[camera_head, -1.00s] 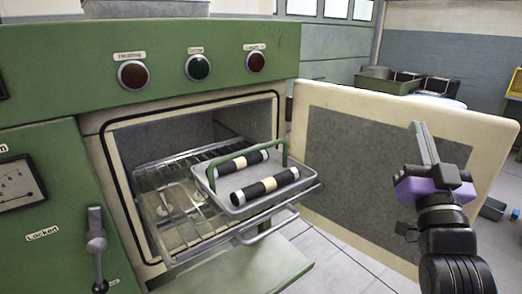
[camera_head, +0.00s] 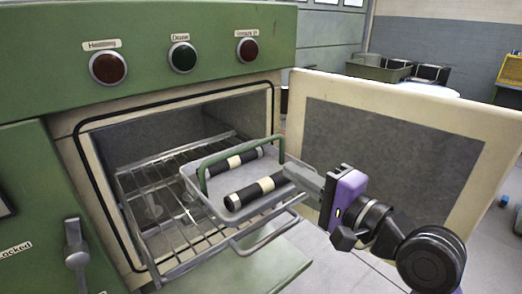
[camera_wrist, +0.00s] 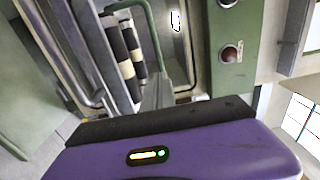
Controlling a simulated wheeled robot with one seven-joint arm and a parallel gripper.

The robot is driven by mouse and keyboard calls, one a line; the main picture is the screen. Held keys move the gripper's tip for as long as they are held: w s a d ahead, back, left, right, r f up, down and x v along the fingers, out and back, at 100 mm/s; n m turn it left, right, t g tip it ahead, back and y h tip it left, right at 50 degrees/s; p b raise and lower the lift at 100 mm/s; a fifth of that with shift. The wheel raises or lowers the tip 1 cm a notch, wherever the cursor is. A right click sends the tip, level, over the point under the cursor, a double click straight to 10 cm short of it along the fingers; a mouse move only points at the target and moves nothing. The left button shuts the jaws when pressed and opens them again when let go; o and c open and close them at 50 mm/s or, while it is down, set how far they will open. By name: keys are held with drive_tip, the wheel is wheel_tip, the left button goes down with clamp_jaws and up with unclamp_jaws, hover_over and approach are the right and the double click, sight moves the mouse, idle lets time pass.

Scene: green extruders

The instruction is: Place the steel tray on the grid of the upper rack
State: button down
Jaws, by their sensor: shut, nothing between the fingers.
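The steel tray (camera_head: 238,178) sits in the open oven mouth on the wire grid of the upper rack (camera_head: 165,205), its front part reaching out past the opening. It has a green handle (camera_head: 202,178) and carries two black rolls with cream bands, a near one (camera_head: 258,190) and a far one (camera_head: 235,162). My gripper (camera_head: 292,172) is shut and empty, its fingertips by the tray's right side near the near roll. Whether they touch cannot be told. In the wrist view the fingers (camera_wrist: 155,88) point toward the rolls (camera_wrist: 122,65) and the handle.
The open oven door (camera_head: 400,140) stands to the right, behind my arm. A green ledge (camera_head: 250,265) juts out below the opening. A lever (camera_head: 76,255) is on the left panel. Open floor lies at the lower right.

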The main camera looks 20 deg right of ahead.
sight(252, 147)
drive_tip(key=p+x, duration=0.1)
drive_tip(key=x, duration=0.9)
drive_tip(key=shift+w+a, duration=0.1)
drive_tip(key=shift+w, duration=0.15)
drive_tip(key=p+x, duration=0.3)
drive_tip(key=x, duration=0.2)
drive_tip(key=shift+w+a, duration=0.1)
drive_tip(key=shift+w, duration=0.25)
drive_tip(key=shift+s, duration=0.1)
